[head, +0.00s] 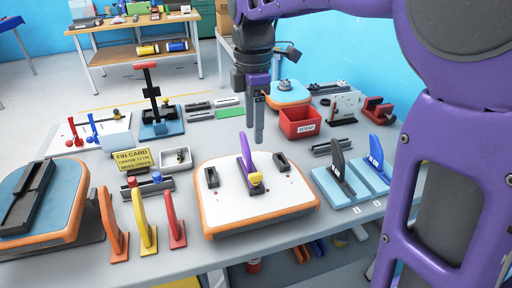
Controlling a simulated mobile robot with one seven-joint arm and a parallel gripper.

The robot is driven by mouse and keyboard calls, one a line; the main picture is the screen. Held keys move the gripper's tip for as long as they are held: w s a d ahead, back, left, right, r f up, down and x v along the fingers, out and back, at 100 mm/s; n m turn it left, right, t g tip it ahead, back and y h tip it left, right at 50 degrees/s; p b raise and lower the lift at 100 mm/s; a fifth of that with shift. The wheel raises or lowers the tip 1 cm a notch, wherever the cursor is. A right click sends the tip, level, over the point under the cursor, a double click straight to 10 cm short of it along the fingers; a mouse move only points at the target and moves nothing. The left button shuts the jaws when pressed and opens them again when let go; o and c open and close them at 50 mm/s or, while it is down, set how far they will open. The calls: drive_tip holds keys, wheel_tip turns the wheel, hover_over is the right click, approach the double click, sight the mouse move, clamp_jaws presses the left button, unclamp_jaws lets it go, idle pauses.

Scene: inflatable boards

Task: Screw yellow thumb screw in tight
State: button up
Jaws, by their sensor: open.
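The yellow thumb screw (256,179) sits at the front of a small dark base on the white-topped board (225,208) with an orange rim. A purple fin (246,150) stands upright from that same base, just behind the screw. How deep the screw sits cannot be told. My gripper (257,138) points down, its jaws open and empty. In the picture it appears above and slightly right of the purple fin, apart from the screw.
Dark blocks (212,177) flank the fin on the board. Orange, yellow and red fins (145,222) stand to the left. The front table edge is close.

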sight(254, 174)
wheel_tip(254, 174, down, 15)
drive_tip(key=b, duration=0.2)
drive_tip(key=shift+b, duration=0.35)
clamp_jaws()
drive_tip(key=c, duration=0.8)
unclamp_jaws()
clamp_jaws()
drive_tip(key=shift+w+m, duration=0.1)
drive_tip(key=shift+m, duration=1.6)
